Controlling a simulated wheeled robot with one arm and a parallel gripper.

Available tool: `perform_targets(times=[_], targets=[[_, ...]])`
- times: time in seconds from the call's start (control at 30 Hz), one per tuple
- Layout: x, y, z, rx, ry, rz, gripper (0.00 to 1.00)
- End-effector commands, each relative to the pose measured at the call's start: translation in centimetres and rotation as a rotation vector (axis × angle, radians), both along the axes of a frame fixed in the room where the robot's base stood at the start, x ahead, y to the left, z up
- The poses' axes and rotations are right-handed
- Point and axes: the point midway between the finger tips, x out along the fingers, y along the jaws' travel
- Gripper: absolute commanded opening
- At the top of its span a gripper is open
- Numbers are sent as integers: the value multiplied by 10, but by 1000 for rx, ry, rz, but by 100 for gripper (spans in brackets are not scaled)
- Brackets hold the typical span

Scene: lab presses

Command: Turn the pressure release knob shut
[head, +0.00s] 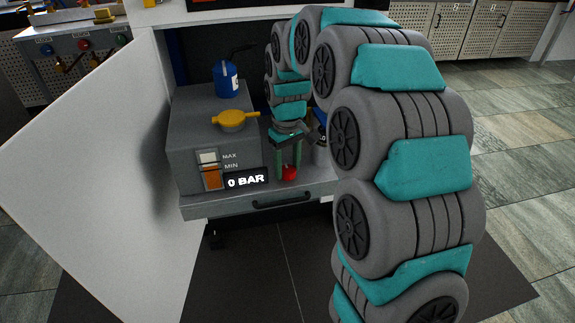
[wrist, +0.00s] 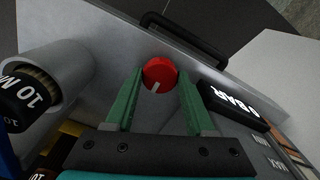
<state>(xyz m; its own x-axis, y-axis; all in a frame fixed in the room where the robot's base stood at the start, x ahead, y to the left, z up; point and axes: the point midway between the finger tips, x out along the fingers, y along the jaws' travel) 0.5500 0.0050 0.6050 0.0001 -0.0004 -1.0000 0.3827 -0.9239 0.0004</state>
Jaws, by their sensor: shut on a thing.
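The pressure release knob is a red round knob (head: 289,173) low on the front of the press unit, right of the "0 BAR" display (head: 246,181). In the wrist view the red knob (wrist: 159,73) has a pale pointer line toward its lower edge. My gripper (head: 288,165) reaches down to it from above. Its green fingers (wrist: 160,85) stand on either side of the knob and are shut on it. The fingertips partly hide the knob's sides.
An open white door (head: 100,170) stands at the left. A drawer handle (head: 283,200) runs below the knob. A cylinder (wrist: 50,90) stands beside the gripper.

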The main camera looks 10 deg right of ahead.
Motion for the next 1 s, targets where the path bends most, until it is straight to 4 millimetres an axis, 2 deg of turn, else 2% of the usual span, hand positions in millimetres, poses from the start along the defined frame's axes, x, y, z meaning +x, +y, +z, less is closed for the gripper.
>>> perform_targets(times=[0.03,0.13,0.47,0.67,1.0], targets=[[0,0,0,0,0,0,11],[0,0,0,0,0,0,0],[0,-1,0,-1,0,-46,0],[0,-1,-1,-1,0,-161,0],[0,-1,-1,-1,-2,-471,0]])
